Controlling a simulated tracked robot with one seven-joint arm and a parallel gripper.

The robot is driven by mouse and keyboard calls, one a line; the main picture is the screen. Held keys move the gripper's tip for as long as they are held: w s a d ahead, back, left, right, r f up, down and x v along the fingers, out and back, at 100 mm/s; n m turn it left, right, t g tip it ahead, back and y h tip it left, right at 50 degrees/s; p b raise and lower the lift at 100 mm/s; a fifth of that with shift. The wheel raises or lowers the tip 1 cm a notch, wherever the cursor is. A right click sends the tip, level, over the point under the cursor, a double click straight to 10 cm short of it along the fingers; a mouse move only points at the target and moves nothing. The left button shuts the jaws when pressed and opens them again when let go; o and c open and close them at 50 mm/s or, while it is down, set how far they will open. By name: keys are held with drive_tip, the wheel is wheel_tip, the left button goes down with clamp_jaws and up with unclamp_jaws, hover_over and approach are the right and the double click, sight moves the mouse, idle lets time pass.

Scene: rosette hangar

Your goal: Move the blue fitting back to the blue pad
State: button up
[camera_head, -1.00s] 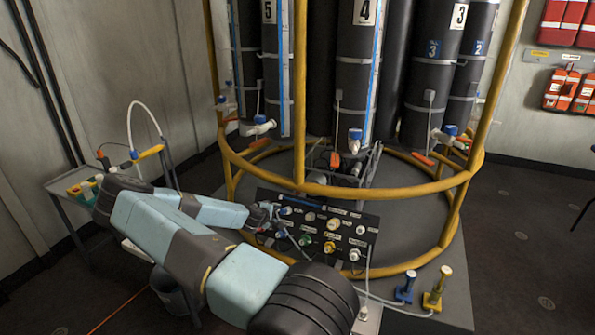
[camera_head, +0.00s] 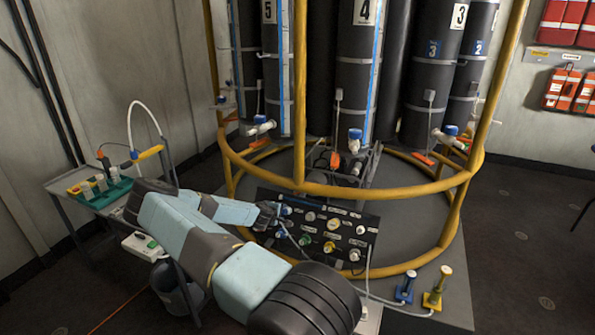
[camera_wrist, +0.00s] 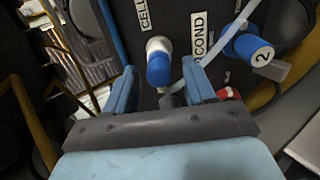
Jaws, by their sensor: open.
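In the wrist view a blue-and-white fitting (camera_wrist: 158,66) sticks out of the dark panel, between the fingers of my open gripper (camera_wrist: 160,72); I see no clear contact. A second blue fitting (camera_wrist: 247,44), marked "2" and with a pale hose beside it, stands to the right, outside the fingers. I cannot tell which is the task's fitting. In the head view my gripper (camera_head: 279,216) is at the left edge of the panel (camera_head: 330,222). A blue stand (camera_head: 404,290), possibly the blue pad, sits on the platform at the lower right.
A yellow stand (camera_head: 434,298) stands right of the blue one, with a hose running from the panel side. A yellow rail (camera_head: 345,190) curves above the panel. Dark cylinders (camera_head: 355,80) rise behind. A side table (camera_head: 120,190) holds a green tray (camera_head: 92,187).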

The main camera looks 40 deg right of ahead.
drive_tip(key=shift+w+d+f, duration=0.2)
drive_tip(key=shift+d+f, duration=0.2)
drive_tip(key=shift+d, duration=0.2)
drive_tip(key=shift+c, duration=0.2)
idle(0.7)
clamp_jaws()
idle(0.4)
drive_tip(key=shift+a+r, duration=0.15)
drive_tip(key=shift+v, duration=2.7)
drive_tip(key=shift+s+a+r, duration=0.1)
